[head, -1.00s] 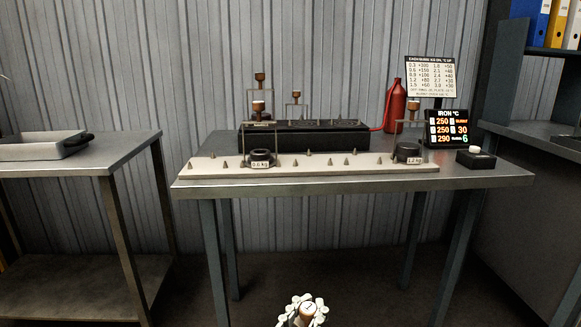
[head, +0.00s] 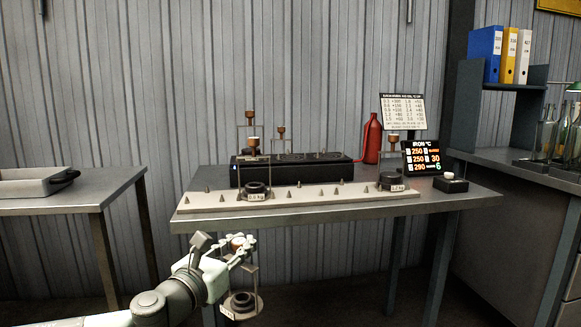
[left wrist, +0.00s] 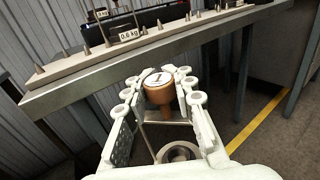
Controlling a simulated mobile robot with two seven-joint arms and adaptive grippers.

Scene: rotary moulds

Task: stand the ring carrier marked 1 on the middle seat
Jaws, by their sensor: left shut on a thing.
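My left gripper (head: 243,246) is shut on the brown knob (head: 236,243) of a ring carrier, in front of the table and below its top. In the left wrist view the white top of this knob (left wrist: 159,80) reads 1, between the fingers (left wrist: 158,100). The carrier's frame hangs below with a dark ring (head: 241,302) and a small label. The black block (head: 340,172) at the back of the table has several round places on top. Which is the middle seat is hard to tell. My right gripper is out of view.
A pale pegged board (head: 225,201) lies along the table front. Carriers stand at its left end (head: 254,187) and right end (head: 390,181); other brown knobs (head: 281,131) rise at the back. A red bottle (head: 372,140), a display (head: 421,157) and a button box (head: 450,184) stand right.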

